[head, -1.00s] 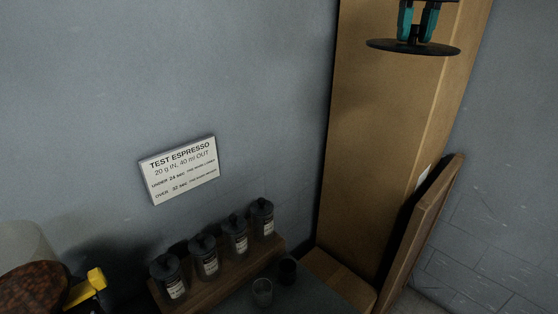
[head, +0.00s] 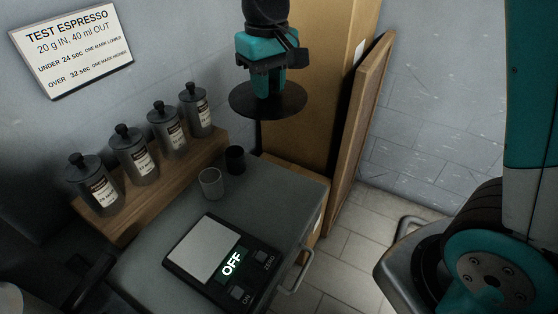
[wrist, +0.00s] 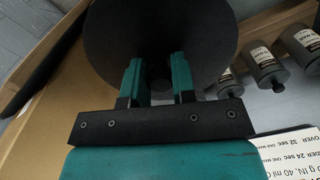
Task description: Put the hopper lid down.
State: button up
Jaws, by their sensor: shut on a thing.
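The hopper lid (head: 284,101) is a flat black disc. My gripper (head: 266,88) is above it, shut on its middle, and holds it in the air, roughly level. In the head view the lid hangs in front of the brown panel, above and behind the grey worktop. In the wrist view the lid (wrist: 160,30) fills the top middle. The teal fingers (wrist: 159,78) are closed on its knob, which is mostly hidden between them.
Several labelled canisters (head: 133,152) stand on a wooden shelf (head: 150,201) along the wall. A brown board (head: 357,130) leans at the right. The worktop's back right corner is bare.

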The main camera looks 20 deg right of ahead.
jog(key=b, duration=0.2)
send_over(280, 202)
notch_tip(280, 202, down, 9)
jog(key=shift+n, duration=0.4)
notch_tip(280, 202, down, 15)
jog(key=shift+r+b, duration=0.1)
jog(key=shift+b, duration=0.2)
jog(key=shift+f, duration=2.05)
jog(key=o, duration=0.5)
jog(key=shift+f, duration=0.15)
jog(key=o, duration=0.4)
